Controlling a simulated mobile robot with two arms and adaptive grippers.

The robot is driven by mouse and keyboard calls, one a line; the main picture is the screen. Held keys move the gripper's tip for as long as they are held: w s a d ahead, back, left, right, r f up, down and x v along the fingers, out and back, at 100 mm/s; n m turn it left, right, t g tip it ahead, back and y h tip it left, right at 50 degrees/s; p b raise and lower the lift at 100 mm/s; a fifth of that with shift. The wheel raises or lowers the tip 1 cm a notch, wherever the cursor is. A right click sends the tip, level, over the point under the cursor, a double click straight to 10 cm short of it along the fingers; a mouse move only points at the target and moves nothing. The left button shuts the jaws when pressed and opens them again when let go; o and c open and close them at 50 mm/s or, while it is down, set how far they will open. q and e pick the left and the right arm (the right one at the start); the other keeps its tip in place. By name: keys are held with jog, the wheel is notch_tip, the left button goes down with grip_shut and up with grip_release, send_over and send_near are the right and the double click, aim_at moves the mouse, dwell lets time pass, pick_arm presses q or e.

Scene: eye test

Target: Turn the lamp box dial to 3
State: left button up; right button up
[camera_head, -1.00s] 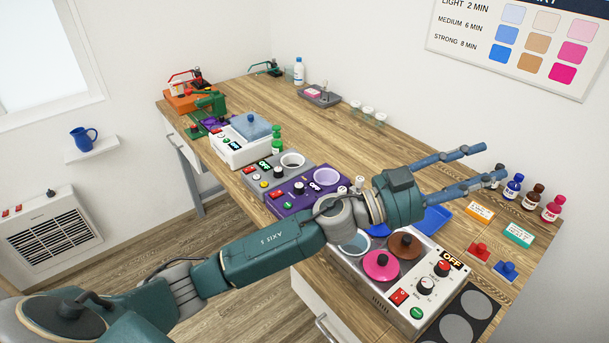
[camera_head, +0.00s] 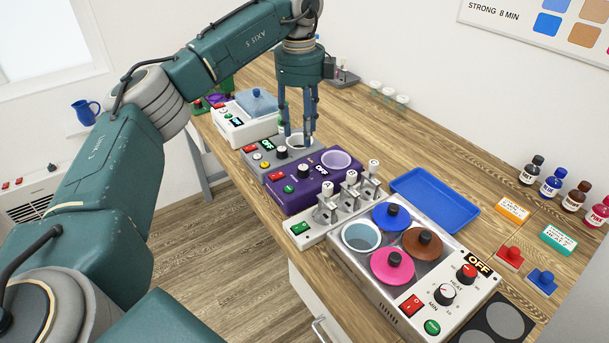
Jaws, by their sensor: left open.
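No lamp box label is readable. The dial numbers are too small to read. My left gripper (camera_head: 298,142) points down with its fingers spread and empty. Its fingertips appear over the grey box's opening; contact cannot be told. My right gripper is not in view.
In front stand a row of small clamps (camera_head: 349,190), a blue tray (camera_head: 433,196) and a heater (camera_head: 368,277) with colored lids and dials. A white box (camera_head: 237,131) stands farther left. Bottles (camera_head: 552,182) line the right.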

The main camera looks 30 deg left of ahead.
aim_at(303, 167)
pick_arm(q)
notch_tip(303, 167, down, 10)
jog(key=shift+r+p, duration=0.15)
jog(key=shift+p, duration=0.9)
jog(key=shift+w+f, duration=0.1)
jog(key=shift+f, duration=0.55)
grip_shut()
